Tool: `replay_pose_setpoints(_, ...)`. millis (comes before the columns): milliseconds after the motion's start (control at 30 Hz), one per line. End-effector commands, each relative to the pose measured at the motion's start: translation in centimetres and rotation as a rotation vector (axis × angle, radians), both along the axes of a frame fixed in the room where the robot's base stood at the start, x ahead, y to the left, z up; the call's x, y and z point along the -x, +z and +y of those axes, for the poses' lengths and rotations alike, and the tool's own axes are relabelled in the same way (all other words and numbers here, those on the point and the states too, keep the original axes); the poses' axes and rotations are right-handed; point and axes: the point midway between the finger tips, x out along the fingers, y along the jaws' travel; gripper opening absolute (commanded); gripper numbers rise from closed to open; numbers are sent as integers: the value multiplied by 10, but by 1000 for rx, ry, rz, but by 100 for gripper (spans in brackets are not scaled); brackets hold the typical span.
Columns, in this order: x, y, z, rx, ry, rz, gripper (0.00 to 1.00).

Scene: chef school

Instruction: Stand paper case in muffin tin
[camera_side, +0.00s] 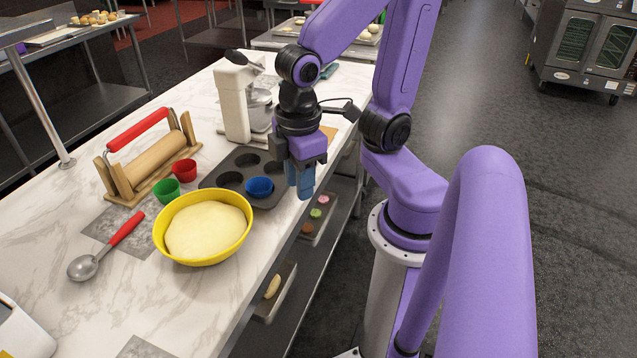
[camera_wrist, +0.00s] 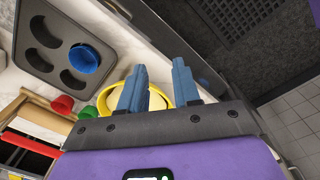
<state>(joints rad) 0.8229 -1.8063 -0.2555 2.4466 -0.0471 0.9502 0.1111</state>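The dark muffin tin (camera_side: 222,166) lies on the marble counter and also shows in the wrist view (camera_wrist: 58,45). A blue paper case (camera_side: 260,187) is at its near right corner cup, open side up; it also shows in the wrist view (camera_wrist: 84,58). I cannot tell how deep it sits. A red case (camera_side: 184,170) and a green case (camera_side: 166,190) stand on the counter left of the tin. My gripper (camera_side: 301,190) points down just right of the tin, near the counter edge. In the wrist view its blue fingers (camera_wrist: 160,85) are apart with nothing between them.
A yellow bowl of dough (camera_side: 203,225) stands in front of the tin. A rolling pin on a wooden stand (camera_side: 155,160) is at left, a scoop (camera_side: 105,245) at front left. A white stand mixer (camera_side: 233,100) stands behind the tin. A lower shelf holds trays.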

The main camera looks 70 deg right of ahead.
Motion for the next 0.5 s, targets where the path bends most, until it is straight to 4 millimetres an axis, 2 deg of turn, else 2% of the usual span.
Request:
replay_pose_setpoints(100, 22, -3, 0, -26, 119, 11, 32)
replay_pose_setpoints(200, 33, -4, 0, -38, 175, 17, 32)
replay_pose_setpoints(500, 37, -4, 1, -44, 201, 19, 32)
